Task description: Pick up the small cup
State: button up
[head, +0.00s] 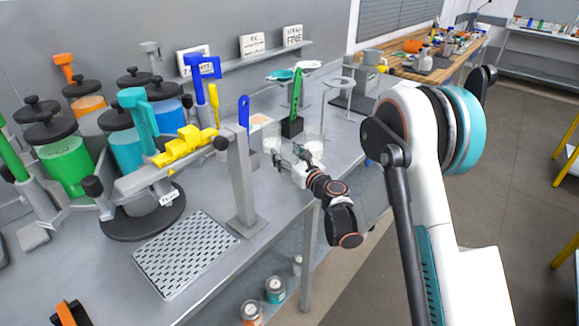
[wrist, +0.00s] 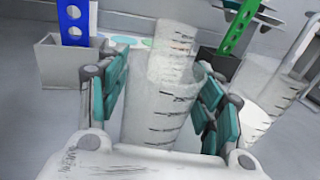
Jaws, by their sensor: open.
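In the wrist view, a translucent graduated cup (wrist: 160,118) stands upright between the teal-padded fingers of my gripper (wrist: 160,95). The fingers are apart, one on each side; I cannot tell whether either touches it. A second graduated cup shape (wrist: 173,38) shows directly behind or overlapping it. A larger graduated cup (wrist: 268,75) stands just outside the right finger. In the head view, my gripper (head: 289,158) is low over the front edge of the bench, by the clear cups (head: 309,148), which it partly hides. Which cup is the small one is hard to tell there.
A grey box (wrist: 65,65) with a blue perforated tool stands left of the fingers. A black holder with a green tool (head: 297,98) is behind the cups. Agitators and drums (head: 65,160) fill the bench's left; a grey post (head: 242,180) stands between.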

jog(key=shift+b+x, duration=0.3)
jog(key=shift+x, duration=1.2)
jog(key=shift+c, duration=0.5)
jog(key=c, duration=0.5)
jog(key=shift+r, duration=0.1)
